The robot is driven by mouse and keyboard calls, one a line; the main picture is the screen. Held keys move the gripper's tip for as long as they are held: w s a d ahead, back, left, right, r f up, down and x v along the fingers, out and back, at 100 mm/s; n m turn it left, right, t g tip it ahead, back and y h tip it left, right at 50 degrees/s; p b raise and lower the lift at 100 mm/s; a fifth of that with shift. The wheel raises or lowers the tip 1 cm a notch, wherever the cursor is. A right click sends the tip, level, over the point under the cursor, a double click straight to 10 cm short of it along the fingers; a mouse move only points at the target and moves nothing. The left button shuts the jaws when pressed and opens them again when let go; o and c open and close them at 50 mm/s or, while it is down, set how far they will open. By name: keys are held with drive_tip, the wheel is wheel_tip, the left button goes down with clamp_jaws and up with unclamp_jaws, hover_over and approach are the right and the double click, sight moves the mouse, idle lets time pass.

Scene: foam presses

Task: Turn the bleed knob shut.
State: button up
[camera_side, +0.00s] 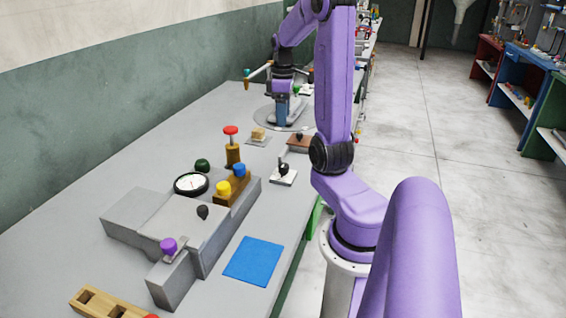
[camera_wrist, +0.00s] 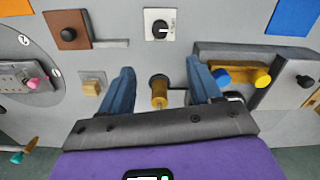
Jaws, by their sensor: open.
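A black knob (camera_wrist: 158,29) with a pale pointer mark sits on a white plate with small, unreadable lettering. This looks like the bleed knob, though no readable name confirms it. In the side view the knob (camera_side: 284,169) stands near the bench's right edge, in front of the brown plate. My gripper (camera_wrist: 160,78) is open and empty, its two blue fingers wide apart. In the wrist view the knob is above and beyond the fingertips, not between them. In the side view my gripper (camera_side: 284,118) hangs above the bench, farther back than the knob.
A brass post (camera_wrist: 158,95) shows between the fingers in the wrist view. The grey press (camera_side: 185,225) with a gauge, coloured buttons and a purple knob stands nearer the camera. A brown plate (camera_side: 304,145) with a dark knob lies close behind the white plate. A blue mat (camera_side: 254,261) lies flat.

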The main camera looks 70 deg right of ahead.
sight(283, 165)
wheel_tip(283, 165, down, 17)
drive_tip(key=shift+f, duration=0.1)
idle(0.6)
drive_tip(key=c, duration=1)
